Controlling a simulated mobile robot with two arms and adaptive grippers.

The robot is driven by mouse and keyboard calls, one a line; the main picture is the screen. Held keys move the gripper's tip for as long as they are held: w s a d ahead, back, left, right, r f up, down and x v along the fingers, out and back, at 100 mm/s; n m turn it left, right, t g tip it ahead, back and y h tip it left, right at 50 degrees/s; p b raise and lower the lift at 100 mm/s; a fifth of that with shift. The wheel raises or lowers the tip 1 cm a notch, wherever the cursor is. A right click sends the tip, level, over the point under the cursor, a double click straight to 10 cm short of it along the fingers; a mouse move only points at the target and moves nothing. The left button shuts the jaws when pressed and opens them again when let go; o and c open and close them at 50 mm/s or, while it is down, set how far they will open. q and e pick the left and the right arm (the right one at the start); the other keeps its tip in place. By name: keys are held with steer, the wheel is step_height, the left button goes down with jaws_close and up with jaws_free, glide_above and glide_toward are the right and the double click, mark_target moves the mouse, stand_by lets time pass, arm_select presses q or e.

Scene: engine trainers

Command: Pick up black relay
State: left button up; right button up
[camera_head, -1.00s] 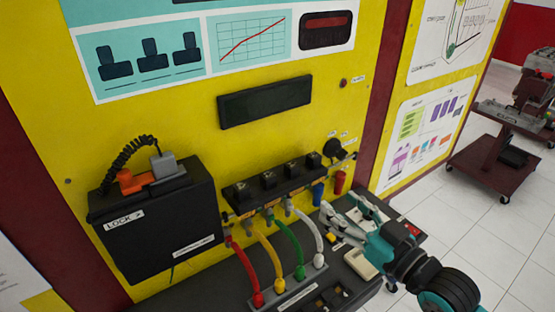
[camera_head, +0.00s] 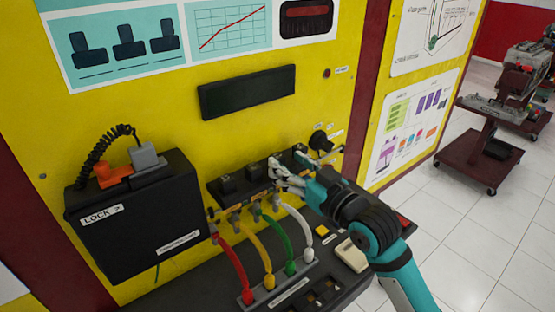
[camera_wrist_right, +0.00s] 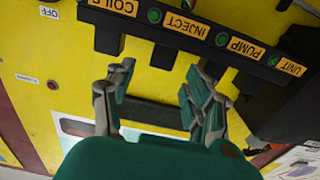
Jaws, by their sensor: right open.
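Several black relays stand in a row on a black strip (camera_head: 240,201) on the yellow panel. In the head view the left relay (camera_head: 228,184) and the one beside it (camera_head: 255,172) show clearly; those to the right are partly hidden by my right gripper (camera_head: 295,167). My right gripper is open with nothing between its fingers, at the right part of the row. In the wrist view (camera_wrist_right: 153,80) its fingers lie apart, just below the dark blocks of the strip (camera_wrist_right: 190,30), which has orange labels COILS, INJECT, PUMP and UNIT. I cannot tell whether it touches a relay.
Red, yellow, green and white cables (camera_head: 233,268) arch below the strip. A black box marked LOCK (camera_head: 135,220) is on the left. A black knob (camera_head: 320,141) is right of the strip. A cart (camera_head: 480,160) stands farther right on open tiled floor.

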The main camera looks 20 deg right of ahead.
mark_target(278, 156)
steer(key=p+x, duration=0.2)
steer(key=x, duration=0.2)
steer(key=shift+w, duration=0.15)
steer(key=shift+w+a+f, duration=0.2)
steer(key=shift+w, duration=0.2)
steer(key=shift+s, duration=0.1)
steer(key=shift+c, duration=1.3)
arm_select(q)
steer(key=shift+s+a+r, duration=0.1)
steer(key=shift+s+r, duration=0.25)
steer(key=shift+r, duration=0.2)
steer(key=shift+s+r, duration=0.3)
steer(key=shift+r, duration=0.25)
arm_select(e)
jaws_close()
